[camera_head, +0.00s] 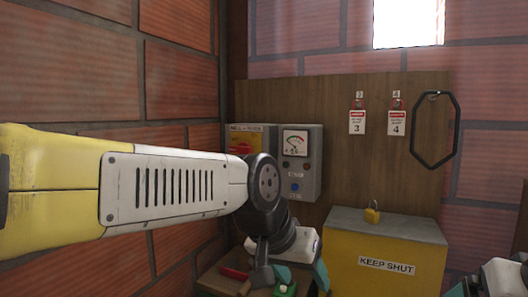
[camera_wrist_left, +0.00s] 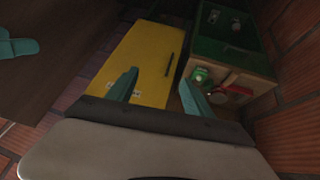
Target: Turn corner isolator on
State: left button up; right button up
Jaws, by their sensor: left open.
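A grey isolator box (camera_head: 245,130) with a partly legible label and a red handle on a yellow plate (camera_head: 239,145) is mounted on the wooden board in the corner. My left forearm hides its lower part, so I cannot tell the handle's exact setting. My left gripper (camera_head: 302,278) is low in front of the board, below the isolator and apart from it. Its teal fingers are spread and empty, as the left wrist view (camera_wrist_left: 157,90) also shows. My right gripper (camera_head: 468,288) is partly cut off at the lower right; its jaws are unclear.
A grey box with a dial and buttons (camera_head: 300,160) adjoins the isolator. A yellow KEEP SHUT box (camera_head: 386,265) carries a padlock (camera_head: 372,212). Tags 3 (camera_head: 357,122) and 4 (camera_head: 396,122) and a black hasp ring (camera_head: 414,130) hang above. A red item (camera_head: 235,273) lies low left.

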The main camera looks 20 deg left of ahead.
aim_at(243, 147)
jog(key=k+j+u, duration=0.1)
jog(key=u, duration=0.85)
